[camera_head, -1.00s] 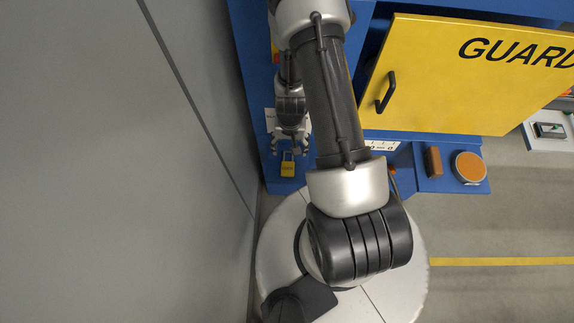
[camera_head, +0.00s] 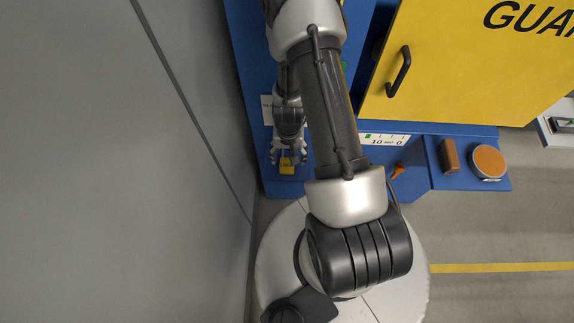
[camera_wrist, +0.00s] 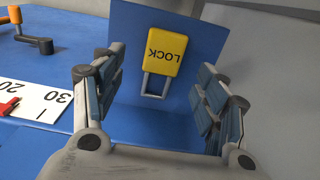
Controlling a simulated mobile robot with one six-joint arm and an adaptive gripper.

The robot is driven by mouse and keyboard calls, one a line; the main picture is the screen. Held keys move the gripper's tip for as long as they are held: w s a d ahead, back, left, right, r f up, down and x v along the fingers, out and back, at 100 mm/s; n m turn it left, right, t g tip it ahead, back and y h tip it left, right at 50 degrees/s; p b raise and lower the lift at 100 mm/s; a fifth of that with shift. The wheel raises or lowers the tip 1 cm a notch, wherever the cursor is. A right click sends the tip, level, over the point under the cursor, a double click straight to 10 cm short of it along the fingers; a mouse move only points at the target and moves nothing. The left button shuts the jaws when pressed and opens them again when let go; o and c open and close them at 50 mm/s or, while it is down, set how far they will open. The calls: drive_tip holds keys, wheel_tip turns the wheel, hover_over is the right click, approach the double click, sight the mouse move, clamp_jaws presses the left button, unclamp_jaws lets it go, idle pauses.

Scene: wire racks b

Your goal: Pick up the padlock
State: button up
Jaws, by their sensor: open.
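The padlock (camera_wrist: 166,52) is yellow with a grey shackle and the word LOCK on its face. In the wrist view it lies on a blue surface (camera_wrist: 125,50), shackle toward my gripper. It also shows small in the head view (camera_head: 287,168), at the fingertips. My gripper (camera_wrist: 162,85) is open, with one finger on each side of the padlock's line. The fingers look apart from the padlock, and nothing is held between them. In the head view my gripper (camera_head: 289,152) is partly hidden by my arm.
A grey wall (camera_head: 120,160) stands close on the left. A yellow guard panel (camera_head: 470,70) with a black handle (camera_head: 399,72) is at the right. A brown block (camera_head: 449,155), a round orange-topped tin (camera_head: 488,162) and an orange-handled item (camera_head: 398,169) lie on the blue ledge.

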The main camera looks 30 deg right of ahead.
sight(287, 163)
drive_tip(key=f+b, duration=0.2)
drive_tip(key=f, duration=0.1)
drive_tip(key=f+b, duration=0.1)
drive_tip(key=f, duration=0.1)
drive_tip(key=shift+w+a+b, duration=0.1)
drive_tip(key=shift+w+b, duration=0.2)
drive_tip(key=shift+b, duration=0.05)
drive_tip(key=shift+r, duration=0.1)
drive_tip(key=shift+c, duration=0.2)
drive_tip(key=c, duration=1.2)
drive_tip(key=shift+r, duration=0.2)
